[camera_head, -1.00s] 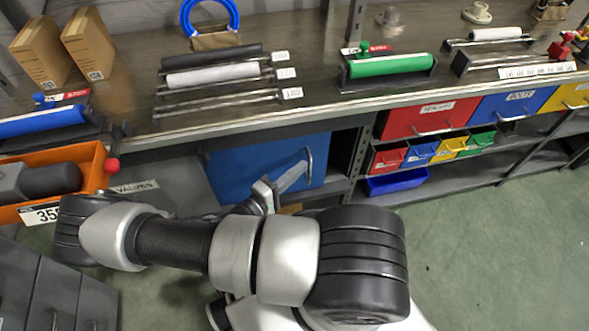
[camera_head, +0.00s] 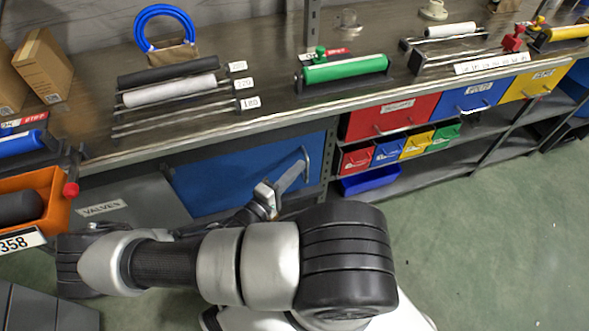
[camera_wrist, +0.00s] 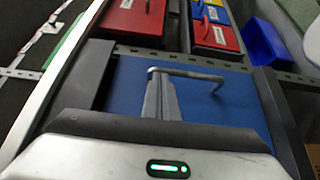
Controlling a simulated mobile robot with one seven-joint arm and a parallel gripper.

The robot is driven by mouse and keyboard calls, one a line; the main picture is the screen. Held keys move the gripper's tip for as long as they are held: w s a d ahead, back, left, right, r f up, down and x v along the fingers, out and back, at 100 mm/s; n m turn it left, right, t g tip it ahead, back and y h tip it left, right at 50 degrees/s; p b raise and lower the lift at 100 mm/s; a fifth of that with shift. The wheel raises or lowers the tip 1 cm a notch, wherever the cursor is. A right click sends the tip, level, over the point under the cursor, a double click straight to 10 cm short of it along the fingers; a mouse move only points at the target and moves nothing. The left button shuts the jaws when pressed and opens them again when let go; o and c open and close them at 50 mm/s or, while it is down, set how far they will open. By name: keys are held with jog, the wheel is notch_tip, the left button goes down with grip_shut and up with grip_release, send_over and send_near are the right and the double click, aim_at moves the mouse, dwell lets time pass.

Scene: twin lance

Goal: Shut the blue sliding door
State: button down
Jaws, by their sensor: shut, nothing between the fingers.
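The blue sliding door (camera_head: 222,178) is a flat blue panel under the workbench top, left of the shelf post. Its bar handle (camera_head: 306,165) is near its right edge. In the wrist view the blue door (camera_wrist: 215,103) fills the middle, with the grey handle (camera_wrist: 190,73) across its upper part. My gripper (camera_head: 301,168) reaches up to the handle. In the wrist view my shut fingers (camera_wrist: 158,84) end at the handle's left end. I cannot tell whether they touch it.
A grey panel labelled VALVES (camera_head: 130,213) is left of the door. Red (camera_head: 393,116) and small coloured drawers, and a blue bin (camera_head: 370,181), are to the right. Rollers lie on the bench above. An orange bin (camera_head: 45,205) is at the left. Green floor is clear at right.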

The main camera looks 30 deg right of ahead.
jog(key=shift+s+d+r, duration=0.1)
jog(key=shift+s+d, duration=0.05)
jog(key=shift+d, duration=0.15)
jog(key=a, duration=1.3)
jog(key=shift+s+a, duration=0.35)
jog(key=shift+s, duration=0.1)
